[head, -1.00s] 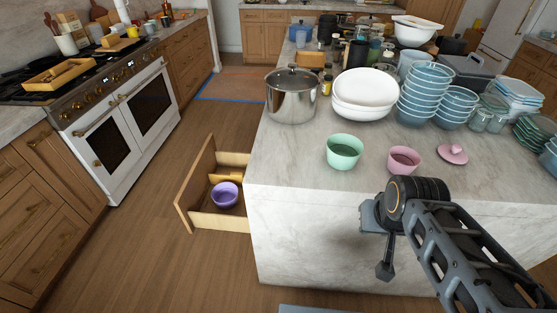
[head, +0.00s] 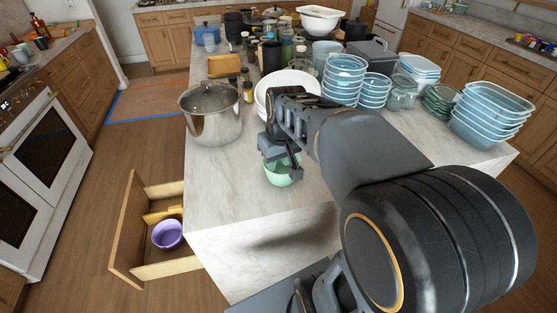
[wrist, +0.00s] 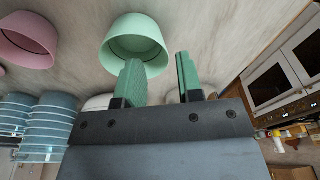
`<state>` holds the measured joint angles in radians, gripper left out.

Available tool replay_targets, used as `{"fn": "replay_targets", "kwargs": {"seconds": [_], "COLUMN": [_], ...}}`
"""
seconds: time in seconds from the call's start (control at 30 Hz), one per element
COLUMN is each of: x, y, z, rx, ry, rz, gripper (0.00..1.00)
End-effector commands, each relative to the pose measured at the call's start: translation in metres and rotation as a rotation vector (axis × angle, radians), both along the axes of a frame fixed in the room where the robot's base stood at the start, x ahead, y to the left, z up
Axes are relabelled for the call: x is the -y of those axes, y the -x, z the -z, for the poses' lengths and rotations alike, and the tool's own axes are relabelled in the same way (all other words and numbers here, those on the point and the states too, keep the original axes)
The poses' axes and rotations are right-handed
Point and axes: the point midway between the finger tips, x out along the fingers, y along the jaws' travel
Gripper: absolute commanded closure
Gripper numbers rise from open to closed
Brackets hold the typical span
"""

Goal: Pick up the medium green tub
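The medium green tub (head: 278,177) stands upright on the marble island near its front edge, partly hidden behind my gripper (head: 283,158) in the head view. In the wrist view the green tub (wrist: 137,32) is at the upper middle, its mouth visible and empty. My gripper (wrist: 160,70) is open, with its two green-padded fingers apart and nothing between them. The left finger overlaps the tub's rim in the picture, and the right finger lies to the right of the tub. I cannot tell whether a finger touches it.
A pink tub (wrist: 27,42) stands beside the green one. An open drawer (head: 126,235) with a purple bowl (head: 167,234) juts out at the left.

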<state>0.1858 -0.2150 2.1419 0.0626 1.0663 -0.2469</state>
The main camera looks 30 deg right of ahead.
Motion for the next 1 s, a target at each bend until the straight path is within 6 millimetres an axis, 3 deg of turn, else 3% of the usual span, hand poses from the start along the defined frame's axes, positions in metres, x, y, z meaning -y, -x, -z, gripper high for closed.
{"fn": "replay_targets", "kwargs": {"seconds": [0.03,0.2,0.4,0.57,0.8,1.0], "x": [0.018,0.07,0.113,0.124,0.118,0.114], "y": [-0.016,-0.054,-0.077,-0.082,-0.082,-0.082], "z": [-0.013,-0.025,-0.024,-0.01,0.033,0.057], "rx": [-0.033,-0.108,-0.153,-0.168,-0.17,-0.168], "ry": [-0.012,-0.063,-0.114,-0.134,-0.136,-0.134], "rz": [0.006,-0.016,-0.043,-0.056,-0.061,-0.059], "gripper": [0.66,0.66,0.66,0.66,0.66,0.66]}}
